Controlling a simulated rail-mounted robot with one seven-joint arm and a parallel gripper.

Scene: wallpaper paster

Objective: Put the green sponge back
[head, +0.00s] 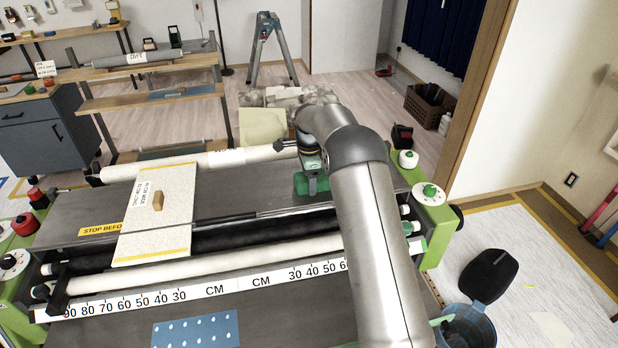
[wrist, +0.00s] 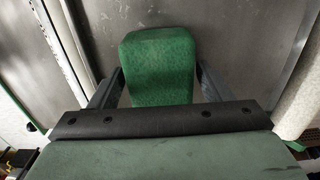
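The green sponge (wrist: 160,65) is in the middle of the wrist view, a rounded block with a darker textured face towards the camera. My gripper (wrist: 159,68) has one finger on each side of it, the tips close to its sides. Whether the fingers press on it or stand just clear is not plain. In the head view the green sponge (head: 300,184) shows at my gripper (head: 313,185), over the grey top of the pasting machine (head: 225,197). My arm hides part of the machine to the right.
A pale wallpaper sheet (head: 175,210) with a small wooden block (head: 158,200) lies across the machine at left. White rollers (head: 210,162) run along the machine. A blue bucket (head: 468,328) stands at the lower right. Green side housings (head: 433,215) bound the machine's right end.

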